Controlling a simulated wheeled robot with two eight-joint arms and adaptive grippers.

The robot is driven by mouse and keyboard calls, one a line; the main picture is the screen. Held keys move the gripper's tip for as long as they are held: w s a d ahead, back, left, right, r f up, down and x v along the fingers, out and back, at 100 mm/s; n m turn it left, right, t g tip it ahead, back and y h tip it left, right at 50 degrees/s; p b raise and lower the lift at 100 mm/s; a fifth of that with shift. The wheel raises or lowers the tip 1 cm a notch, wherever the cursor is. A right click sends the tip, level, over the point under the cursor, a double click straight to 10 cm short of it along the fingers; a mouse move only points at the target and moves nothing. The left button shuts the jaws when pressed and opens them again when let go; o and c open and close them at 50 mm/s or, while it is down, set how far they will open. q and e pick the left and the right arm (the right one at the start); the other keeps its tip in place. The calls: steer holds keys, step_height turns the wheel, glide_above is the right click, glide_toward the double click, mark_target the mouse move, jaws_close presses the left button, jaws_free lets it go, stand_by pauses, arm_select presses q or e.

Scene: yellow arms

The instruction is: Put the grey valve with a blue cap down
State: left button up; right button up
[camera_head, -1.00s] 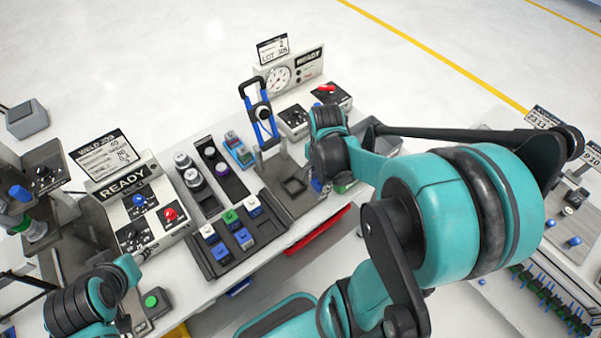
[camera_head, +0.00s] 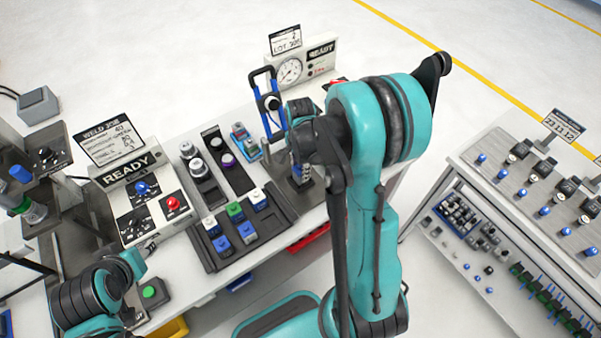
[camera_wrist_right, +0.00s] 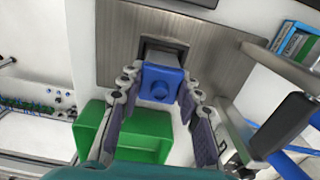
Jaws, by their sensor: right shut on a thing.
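The valve with a blue cap (camera_wrist_right: 160,86) is between the fingers of my right gripper (camera_wrist_right: 160,78), seen cap-on in the right wrist view. The gripper is shut on it. The valve is over a dark square socket (camera_wrist_right: 165,48) on a grey metal plate (camera_wrist_right: 115,45); I cannot tell whether it touches. The valve's grey body is mostly hidden under the cap. In the head view, my right gripper (camera_head: 301,172) points down at the fixture plate, and my arm hides much of it. My left gripper (camera_head: 143,262) is low at the left, its jaws too small to read.
A green bin (camera_wrist_right: 92,128) lies beside the plate. An upright blue-handled clamp (camera_head: 268,105) stands behind the gripper. A dark tray (camera_head: 278,222) with several capped valves is to the left. The READY panel (camera_head: 132,178) stands farther left, and another bench (camera_head: 480,150) at right.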

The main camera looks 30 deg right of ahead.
steer(key=shift+w+f, duration=0.1)
steer(key=shift+f, duration=0.7)
steer(key=shift+f, duration=0.1)
steer(key=o, duration=1.2)
